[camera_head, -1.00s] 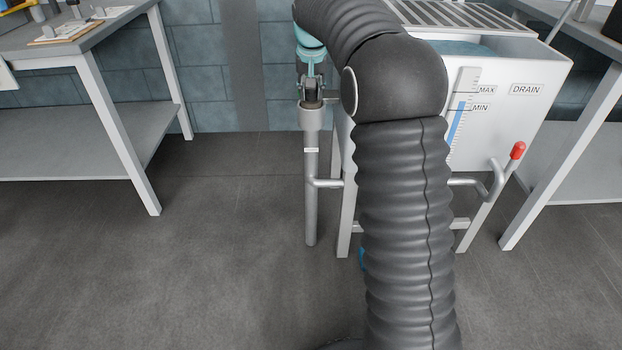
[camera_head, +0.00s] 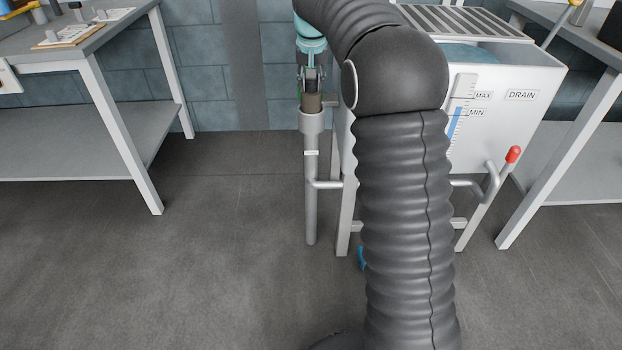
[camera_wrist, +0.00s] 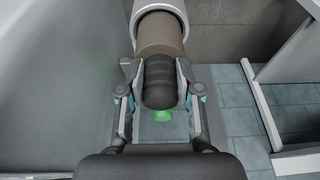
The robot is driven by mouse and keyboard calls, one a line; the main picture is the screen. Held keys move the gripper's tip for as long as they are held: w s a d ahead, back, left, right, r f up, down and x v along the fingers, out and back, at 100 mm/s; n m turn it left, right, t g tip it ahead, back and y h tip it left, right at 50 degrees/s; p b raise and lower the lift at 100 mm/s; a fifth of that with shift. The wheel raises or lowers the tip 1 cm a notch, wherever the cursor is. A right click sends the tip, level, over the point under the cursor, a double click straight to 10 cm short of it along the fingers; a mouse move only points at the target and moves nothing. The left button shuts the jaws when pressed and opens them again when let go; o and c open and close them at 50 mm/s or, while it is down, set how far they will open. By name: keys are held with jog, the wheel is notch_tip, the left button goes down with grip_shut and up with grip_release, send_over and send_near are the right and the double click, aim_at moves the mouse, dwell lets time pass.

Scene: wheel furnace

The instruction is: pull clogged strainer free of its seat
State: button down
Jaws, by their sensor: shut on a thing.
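The strainer has a black ribbed grip (camera_wrist: 160,82) and a brown cylindrical body (camera_wrist: 159,36). My gripper (camera_wrist: 160,72) is shut on the grip, one finger on each side. In the head view my gripper (camera_head: 313,78) is above the upright grey pipe that forms the seat (camera_head: 312,122). The brown body (camera_head: 312,103) shows between the gripper and the seat's rim. Its lower end is hidden inside the seat, whose pale rim (camera_wrist: 158,10) also shows in the wrist view. A small green spot (camera_wrist: 162,115) shows beyond the grip.
The white tank (camera_head: 520,125) with MAX, MIN and DRAIN labels stands right of the seat. A red-tipped lever (camera_head: 513,155) is on its front. Benches stand at left (camera_head: 95,65) and right (camera_head: 590,60). The floor left of the pipe is clear.

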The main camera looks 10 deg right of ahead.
jog(key=shift+r, duration=2.65)
